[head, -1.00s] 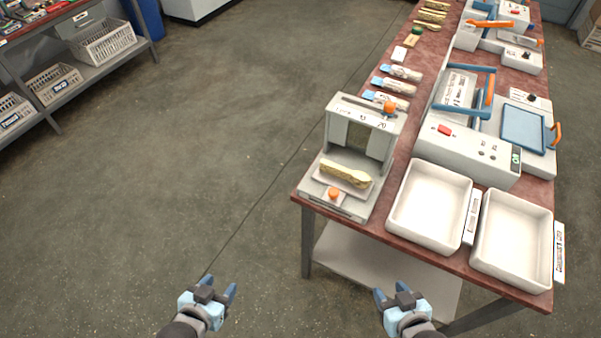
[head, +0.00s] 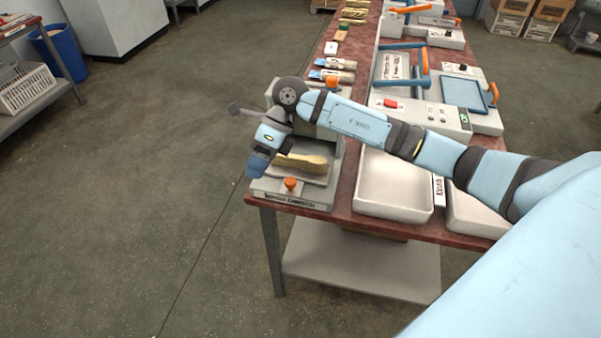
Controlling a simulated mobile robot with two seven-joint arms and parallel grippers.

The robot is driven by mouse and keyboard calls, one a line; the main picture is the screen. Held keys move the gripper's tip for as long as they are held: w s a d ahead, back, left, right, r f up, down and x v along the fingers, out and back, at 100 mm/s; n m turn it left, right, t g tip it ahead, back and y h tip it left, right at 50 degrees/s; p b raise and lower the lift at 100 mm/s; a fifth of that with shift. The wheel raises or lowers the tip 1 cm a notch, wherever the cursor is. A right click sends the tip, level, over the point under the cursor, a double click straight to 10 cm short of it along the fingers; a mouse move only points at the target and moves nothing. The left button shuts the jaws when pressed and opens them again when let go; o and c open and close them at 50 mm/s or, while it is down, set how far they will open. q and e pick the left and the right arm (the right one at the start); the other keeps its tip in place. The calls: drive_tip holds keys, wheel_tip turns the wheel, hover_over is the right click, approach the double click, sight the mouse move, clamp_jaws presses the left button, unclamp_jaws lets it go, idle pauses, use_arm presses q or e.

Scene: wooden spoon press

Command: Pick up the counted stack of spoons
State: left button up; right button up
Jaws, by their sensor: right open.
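The stack of wooden spoons (head: 308,164) lies on the tray of the grey counting device (head: 318,197) at the table's near left corner. My right gripper (head: 262,164) is at the left end of the stack, with its blue fingers pointing down. It is open. The fingers overlap the stack's left end in the picture, and I cannot tell whether they touch it or stand around it. My left gripper is out of view.
An orange knob (head: 290,184) sits at the device's front. White trays (head: 394,207) stand to its right, partly behind my arm. A press with a blue handle (head: 402,62) and wrapped bundles (head: 338,64) are farther back. The floor left of the table is clear.

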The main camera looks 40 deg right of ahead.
sight(298, 156)
drive_tip(key=w+d+r+t+h+b, duration=0.1)
drive_tip(key=w+d+r+h, duration=0.1)
drive_tip(key=d+h, duration=0.35)
drive_tip(key=w+d+r+h+b, duration=0.1)
drive_tip(key=w+d+r+h, duration=0.15)
drive_tip(key=d, duration=0.55)
drive_tip(key=shift+y, duration=0.3)
wheel_tip(298, 156, down, 9)
drive_tip(key=shift+w+d+f+p, duration=0.1)
drive_tip(key=shift+w+f+p, duration=0.1)
drive_tip(key=shift+f, duration=1.15)
drive_tip(key=shift+w+f+p, duration=0.1)
drive_tip(key=shift+f+p, duration=0.1)
drive_tip(key=shift+f, duration=1.1)
clamp_jaws()
